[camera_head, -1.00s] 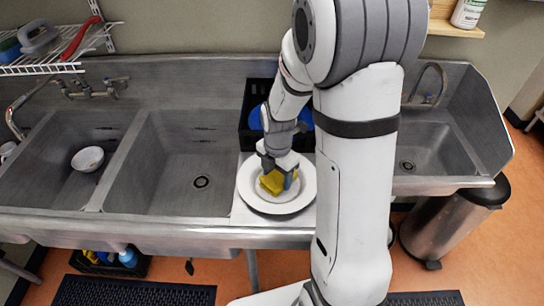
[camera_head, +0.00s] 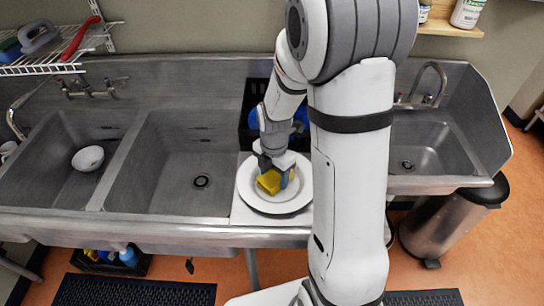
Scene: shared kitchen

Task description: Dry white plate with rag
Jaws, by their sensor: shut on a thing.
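The white plate (camera_head: 249,195) lies on a light board or cloth on the flat part of the steel counter, between the middle sink and the right sink. My gripper (camera_head: 274,177) points down over the middle of the plate. It is shut on a yellow rag (camera_head: 268,183), which touches or nearly touches the plate's surface. My arm hides part of the plate's right side and the counter behind it.
A black crate with blue items (camera_head: 255,118) stands behind the plate. The middle sink (camera_head: 170,165) is empty, and a white bowl (camera_head: 88,158) sits in the left sink. The right sink (camera_head: 440,150) is partly hidden by my arm.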

